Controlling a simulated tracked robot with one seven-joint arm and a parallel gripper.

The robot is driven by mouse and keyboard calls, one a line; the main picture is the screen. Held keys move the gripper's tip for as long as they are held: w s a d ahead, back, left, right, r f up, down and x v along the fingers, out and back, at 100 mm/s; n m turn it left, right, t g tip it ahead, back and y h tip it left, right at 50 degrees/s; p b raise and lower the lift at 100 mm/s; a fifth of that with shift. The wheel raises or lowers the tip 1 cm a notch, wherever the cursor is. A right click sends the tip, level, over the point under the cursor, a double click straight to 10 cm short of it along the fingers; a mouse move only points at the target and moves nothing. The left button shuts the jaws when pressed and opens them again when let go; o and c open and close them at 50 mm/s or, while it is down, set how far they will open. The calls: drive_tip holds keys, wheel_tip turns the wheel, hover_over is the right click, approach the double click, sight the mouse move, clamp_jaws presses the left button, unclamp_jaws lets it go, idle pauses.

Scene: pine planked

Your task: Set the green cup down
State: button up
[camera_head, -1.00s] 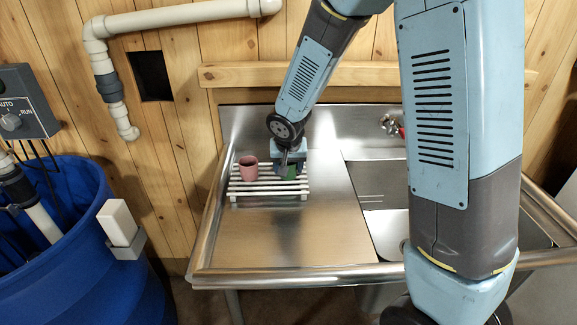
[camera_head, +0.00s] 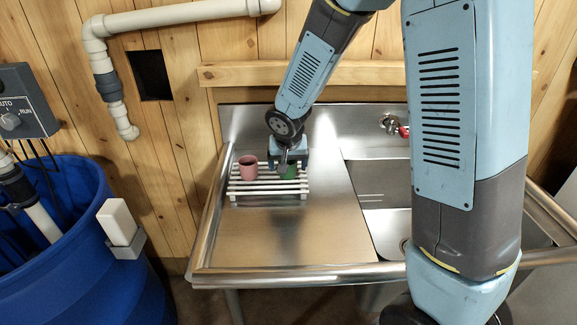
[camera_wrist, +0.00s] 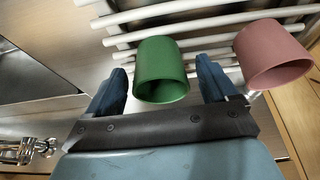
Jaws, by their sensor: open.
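The green cup (camera_wrist: 162,68) stands on the white slatted rack (camera_head: 240,187) on the steel drainboard. In the head view only part of the green cup (camera_head: 289,171) shows below my gripper (camera_head: 289,163). In the wrist view my gripper (camera_wrist: 165,88) is open, with one blue finger on each side of the cup and a visible gap at each. The pink cup (camera_head: 248,167) stands on the rack to the left of the green one; in the wrist view the pink cup (camera_wrist: 272,54) is to the right.
The sink basin (camera_head: 382,185) lies to the right of the drainboard, with a red-handled tap (camera_head: 395,126) behind it. The drainboard front (camera_head: 290,240) is bare. A blue barrel (camera_head: 75,240) stands at the left. The plank wall is close behind.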

drive_tip(key=v, duration=1.1)
drive_tip(key=shift+r, duration=0.15)
drive_tip(key=s+d+r, duration=0.8)
drive_tip(key=d+r, duration=0.1)
drive_tip(key=d, duration=0.3)
drive_tip(key=s+d+r, duration=0.1)
drive_tip(key=s+d, duration=0.2)
drive_tip(key=s, duration=0.3)
drive_tip(key=s+d+r+t, duration=0.1)
drive_tip(key=s+d+r, duration=0.1)
drive_tip(key=s+d, duration=0.2)
drive_tip(key=s, duration=0.3)
drive_tip(key=shift+r, duration=0.3)
